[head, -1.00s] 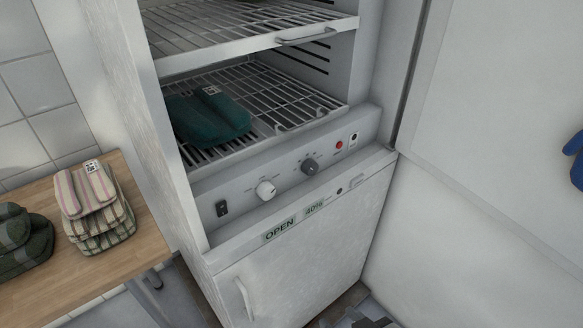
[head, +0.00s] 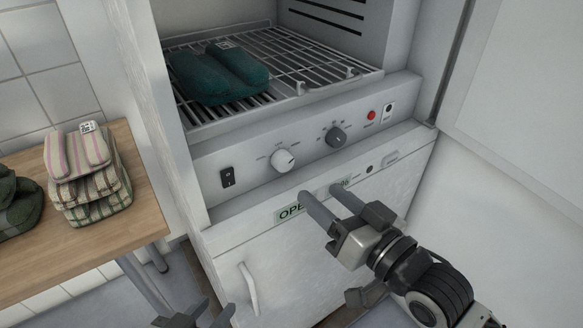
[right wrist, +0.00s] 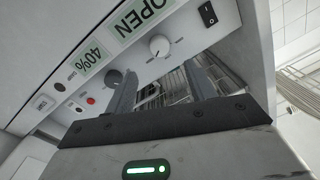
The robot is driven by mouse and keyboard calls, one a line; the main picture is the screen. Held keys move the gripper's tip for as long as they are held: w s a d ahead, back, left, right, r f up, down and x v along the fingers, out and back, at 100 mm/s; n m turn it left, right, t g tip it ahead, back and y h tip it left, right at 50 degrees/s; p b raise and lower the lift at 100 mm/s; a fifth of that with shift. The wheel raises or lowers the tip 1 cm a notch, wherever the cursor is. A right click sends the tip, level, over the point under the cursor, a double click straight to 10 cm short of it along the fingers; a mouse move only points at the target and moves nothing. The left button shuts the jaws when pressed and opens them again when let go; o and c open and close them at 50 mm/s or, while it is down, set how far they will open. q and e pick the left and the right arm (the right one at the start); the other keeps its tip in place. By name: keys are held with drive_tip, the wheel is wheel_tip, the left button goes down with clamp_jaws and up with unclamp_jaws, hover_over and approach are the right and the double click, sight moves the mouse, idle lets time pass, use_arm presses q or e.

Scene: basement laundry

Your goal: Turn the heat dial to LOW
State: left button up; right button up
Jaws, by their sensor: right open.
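The control panel (head: 240,165) carries a white dial (head: 283,160) and a dark grey dial (head: 335,136), each with small marks around it. The lettering is too small to tell which is the heat dial or its setting. My right gripper (head: 318,192) is open and empty, its fingertips just below and in front of the dials, apart from both. In the right wrist view, the white dial (right wrist: 160,46) shows beyond the fingertips, and the dark dial (right wrist: 114,77) is near the left finger. My left gripper (head: 205,314) is partly cut off at the bottom edge.
A black rocker switch (head: 227,178) and red light (head: 371,115) flank the dials. Above, a teal folded cloth (head: 216,78) lies on a wire rack (head: 300,60). A wooden table (head: 130,215) with folded cloths stands left. A door handle (head: 249,287) sticks out below.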

sight(287, 164)
drive_tip(key=x, duration=0.9)
drive_tip(key=shift+w+a, duration=0.2)
drive_tip(key=c, duration=1)
